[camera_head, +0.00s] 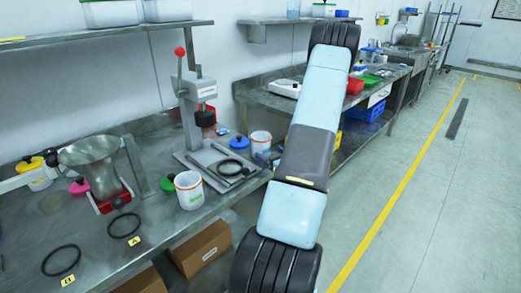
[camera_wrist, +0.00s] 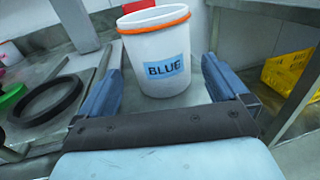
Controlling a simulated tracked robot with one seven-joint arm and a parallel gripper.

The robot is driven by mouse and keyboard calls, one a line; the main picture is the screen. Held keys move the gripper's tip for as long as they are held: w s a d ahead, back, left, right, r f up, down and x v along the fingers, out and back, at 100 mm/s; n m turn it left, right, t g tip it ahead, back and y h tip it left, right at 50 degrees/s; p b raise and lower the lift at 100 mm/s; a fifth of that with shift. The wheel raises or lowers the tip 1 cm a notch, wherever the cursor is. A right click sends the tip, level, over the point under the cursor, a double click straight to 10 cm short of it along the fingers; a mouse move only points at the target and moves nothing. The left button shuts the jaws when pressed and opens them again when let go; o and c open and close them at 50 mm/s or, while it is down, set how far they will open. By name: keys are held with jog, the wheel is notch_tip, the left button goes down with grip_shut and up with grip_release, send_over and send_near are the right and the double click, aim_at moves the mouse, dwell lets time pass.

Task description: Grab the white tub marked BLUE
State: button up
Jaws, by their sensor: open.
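The white tub marked BLUE (camera_wrist: 158,50) stands upright in the wrist view, with an orange rim and a light blue label facing me. My gripper (camera_wrist: 161,70) is open and empty. Its two fingers point toward the tub, one on each side of its lower part in the picture; I cannot tell whether they touch it. In the head view a white tub with an orange rim (camera_head: 260,141), apparently the same one, stands at the bench's right end, just left of my arm. My gripper is mostly hidden there by the arm.
Another orange-rimmed white tub (camera_head: 188,192) stands near the bench's front edge. A press stand (camera_head: 194,110), a blue-knobbed lid (camera_head: 240,143) and a black ring (camera_wrist: 47,98) are left of the marked tub. A yellow crate (camera_wrist: 290,72) is lower right in the wrist view.

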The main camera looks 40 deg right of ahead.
aim_at(261, 147)
jog(key=shift+w+d, duration=0.2)
jog(key=shift+w, duration=1.4)
jog(key=shift+w+d, duration=0.2)
jog(key=shift+w, duration=1.4)
jog(key=c, duration=0.7)
jog(key=shift+r, duration=0.1)
